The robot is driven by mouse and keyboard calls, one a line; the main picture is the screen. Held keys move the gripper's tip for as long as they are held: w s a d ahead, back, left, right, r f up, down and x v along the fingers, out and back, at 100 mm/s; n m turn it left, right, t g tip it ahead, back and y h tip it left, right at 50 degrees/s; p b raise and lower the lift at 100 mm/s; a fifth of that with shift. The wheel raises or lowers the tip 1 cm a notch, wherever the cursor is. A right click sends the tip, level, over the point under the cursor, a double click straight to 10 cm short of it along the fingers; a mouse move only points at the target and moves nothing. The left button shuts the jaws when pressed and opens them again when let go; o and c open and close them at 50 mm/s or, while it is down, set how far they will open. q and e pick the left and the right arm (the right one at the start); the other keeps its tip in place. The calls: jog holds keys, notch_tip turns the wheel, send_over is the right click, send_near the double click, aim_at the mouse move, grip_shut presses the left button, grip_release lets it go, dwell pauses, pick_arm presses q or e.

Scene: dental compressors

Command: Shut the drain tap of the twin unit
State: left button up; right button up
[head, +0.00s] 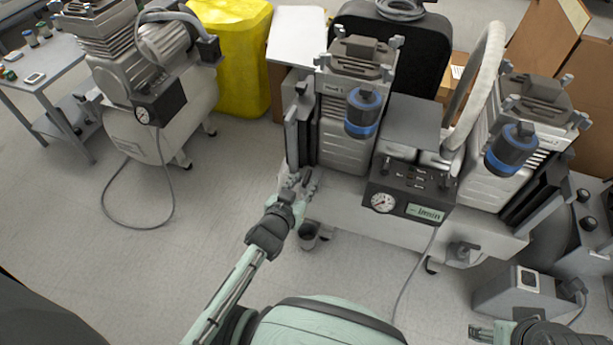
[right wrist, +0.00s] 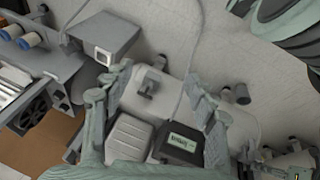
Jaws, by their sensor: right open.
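The twin unit (head: 345,207) is a pale tank with two ribbed compressor heads, blue-banded filters and a gauge panel. A grey tap-like fitting (head: 462,251) sits low on its front right. This fitting also shows in the right wrist view (right wrist: 150,83), between and beyond the fingers. My left gripper (head: 300,183) is at the tank's left end, its fingers apart; whether it touches anything there is unclear. My right gripper (head: 483,333) is at the bottom right, below the fitting. In the right wrist view its fingers (right wrist: 162,92) are wide apart and empty.
A grey switch box (head: 505,297) is at the lower right, close to my right gripper. A hose (head: 413,275) hangs from the panel.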

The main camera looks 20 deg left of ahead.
pick_arm(q)
jog(key=shift+w+f, duration=0.1)
jog(key=shift+w, duration=0.2)
pick_arm(e)
jog(key=shift+r, duration=0.45)
pick_arm(q)
jog(key=shift+c, duration=0.2)
grip_shut()
pick_arm(e)
jog(key=shift+w+r, duration=0.1)
